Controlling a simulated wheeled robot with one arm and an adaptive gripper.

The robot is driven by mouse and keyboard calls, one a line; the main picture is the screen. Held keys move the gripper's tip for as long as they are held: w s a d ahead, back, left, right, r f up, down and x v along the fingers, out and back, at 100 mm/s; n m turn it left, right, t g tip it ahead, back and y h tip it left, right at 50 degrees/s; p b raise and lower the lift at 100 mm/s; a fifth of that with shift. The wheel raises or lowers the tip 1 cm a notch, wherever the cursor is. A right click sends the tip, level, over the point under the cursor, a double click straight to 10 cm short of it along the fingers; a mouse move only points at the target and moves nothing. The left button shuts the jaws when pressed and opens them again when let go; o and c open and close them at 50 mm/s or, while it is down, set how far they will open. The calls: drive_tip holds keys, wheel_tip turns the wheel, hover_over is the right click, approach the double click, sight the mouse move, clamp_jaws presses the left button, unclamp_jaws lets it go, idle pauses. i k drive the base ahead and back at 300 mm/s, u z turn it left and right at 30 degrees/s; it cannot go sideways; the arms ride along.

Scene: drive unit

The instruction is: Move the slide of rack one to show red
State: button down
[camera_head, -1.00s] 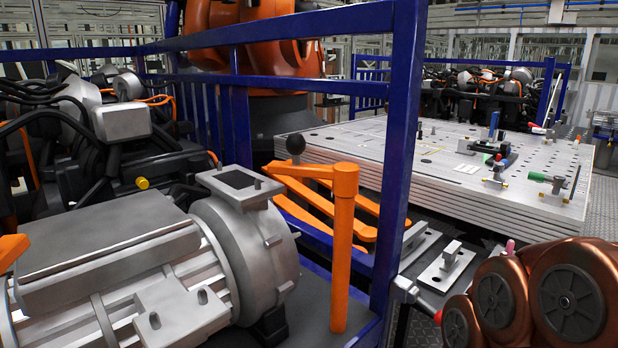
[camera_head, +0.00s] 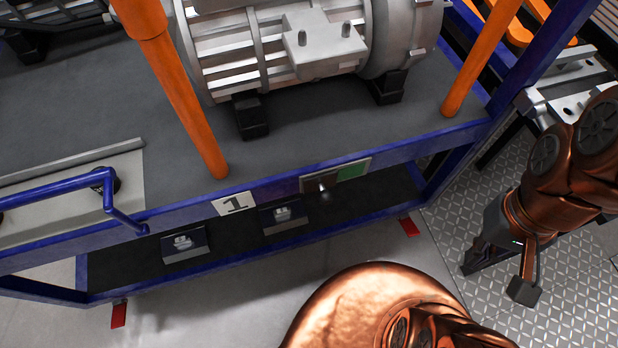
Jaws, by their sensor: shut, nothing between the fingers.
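Rack one is the blue frame with a white number plate (camera_head: 234,204) reading 1 on its front beam. To the right of the plate is the indicator slide (camera_head: 318,181), a dark brownish panel with a small knob on it. A green field (camera_head: 353,170) shows at the right end of the slide's window; no red shows there. My gripper (camera_head: 477,260) hangs at the right over the metal floor, pointing down and left. It is shut and empty, well apart from the slide.
A grey motor (camera_head: 270,45) stands on the rack behind the front beam, between orange posts (camera_head: 190,100). Two small labelled boxes (camera_head: 186,245) sit on the lower shelf. A blue rail (camera_head: 55,187) juts out at the left. The floor before the rack is open.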

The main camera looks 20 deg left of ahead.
sight(319, 183)
drive_tip(key=u, duration=0.75)
drive_tip(key=k, duration=0.3)
drive_tip(key=u, duration=0.65)
drive_tip(key=i, duration=0.4)
drive_tip(key=u, duration=0.55)
drive_tip(key=k, duration=0.9)
drive_tip(key=u, duration=1)
drive_tip(key=k, duration=0.5)
drive_tip(key=u, duration=0.1)
drive_tip(key=i, duration=1)
drive_tip(key=z, duration=0.1)
